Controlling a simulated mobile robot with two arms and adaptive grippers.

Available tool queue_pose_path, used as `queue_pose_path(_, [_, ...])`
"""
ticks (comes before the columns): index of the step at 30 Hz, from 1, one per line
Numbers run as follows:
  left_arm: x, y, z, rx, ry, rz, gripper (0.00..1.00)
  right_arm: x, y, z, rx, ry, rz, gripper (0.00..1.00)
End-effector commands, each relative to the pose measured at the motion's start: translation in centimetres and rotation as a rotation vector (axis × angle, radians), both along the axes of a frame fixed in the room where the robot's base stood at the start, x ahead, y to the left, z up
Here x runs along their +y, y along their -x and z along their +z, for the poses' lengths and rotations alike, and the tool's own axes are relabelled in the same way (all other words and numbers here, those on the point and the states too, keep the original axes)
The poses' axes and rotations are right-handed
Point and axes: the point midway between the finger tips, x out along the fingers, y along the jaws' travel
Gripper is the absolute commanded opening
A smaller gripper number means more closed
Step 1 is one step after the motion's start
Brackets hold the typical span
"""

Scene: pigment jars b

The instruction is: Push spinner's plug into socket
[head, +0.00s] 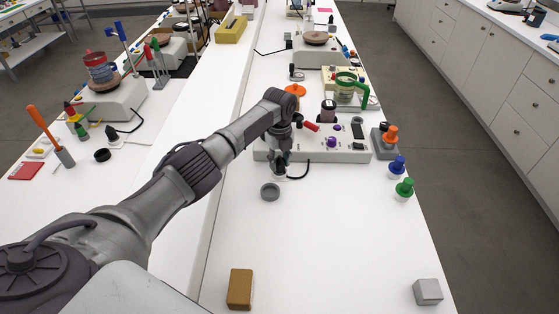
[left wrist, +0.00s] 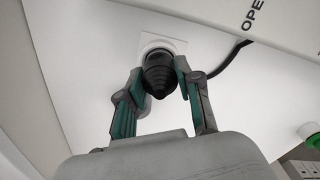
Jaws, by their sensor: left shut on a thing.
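The spinner's plug (left wrist: 159,76) is black and ribbed, with a tapered end towards the camera in the left wrist view. My left gripper (left wrist: 155,88) is shut on it, one finger on each side. The white socket (left wrist: 170,42) with a round rim is right behind the plug; I cannot tell how deep the plug sits. In the head view my left gripper (head: 281,163) points down at the near left corner of the spinner (head: 342,155), a pale box with knobs. A black cable (head: 300,175) curves beside the gripper. My right gripper is not in view.
Blue (head: 397,165) and green (head: 404,188) topped jars stand at the right table edge. A brown block (head: 240,288) and a grey block (head: 428,291) lie nearer. The middle of the near table is clear.

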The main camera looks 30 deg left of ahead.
Motion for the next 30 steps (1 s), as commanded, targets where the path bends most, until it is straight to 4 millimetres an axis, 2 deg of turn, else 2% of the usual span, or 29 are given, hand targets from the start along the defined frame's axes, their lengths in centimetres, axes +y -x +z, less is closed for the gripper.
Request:
queue_pose_path(1, [0.0,0.0,-0.2,0.0,0.0,0.0,0.36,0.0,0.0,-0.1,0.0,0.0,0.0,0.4])
queue_pose_path(6, [0.0,0.0,-0.1,0.0,0.0,0.0,0.64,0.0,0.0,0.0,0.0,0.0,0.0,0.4])
queue_pose_path(17, [0.0,0.0,0.3,-0.001,0.0,0.0,0.64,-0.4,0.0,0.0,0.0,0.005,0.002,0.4])
queue_pose_path(20, [0.0,-0.1,1.4,-0.003,0.001,0.0,0.64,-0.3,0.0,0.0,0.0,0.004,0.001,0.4])
queue_pose_path(30, [0.1,-0.1,8.4,-0.004,0.0,0.0,0.64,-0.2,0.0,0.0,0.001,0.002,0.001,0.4])
